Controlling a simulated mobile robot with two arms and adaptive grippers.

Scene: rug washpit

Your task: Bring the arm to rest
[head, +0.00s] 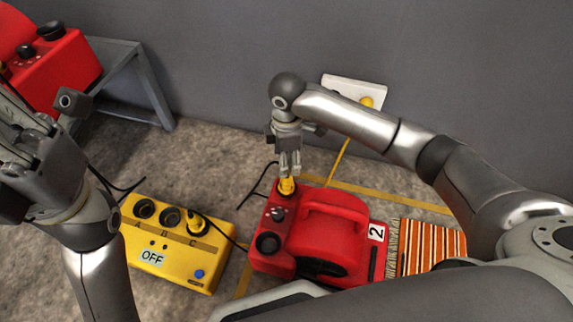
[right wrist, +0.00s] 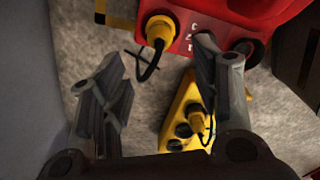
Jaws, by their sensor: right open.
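My right gripper (head: 289,168) points down over the red machine marked 2 (head: 330,228) in the head view. In the right wrist view its fingers (right wrist: 160,85) are spread apart with nothing between them. A yellow plug (head: 287,186) stands in the machine's corner, just below the fingertips. In the wrist view this plug (right wrist: 160,32), with its black cable, lies beyond the fingers. I cannot tell from the head view whether they touch it. My left gripper (head: 25,130) is at the left edge, partly cut off, and its jaws are unclear.
A yellow box (head: 180,245) marked A, B, C and OFF sits on the floor, with a plug at C. Another red machine (head: 50,70) stands on a grey bench (head: 150,85). A white wall box (head: 353,90) and striped rug (head: 432,247) are at right.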

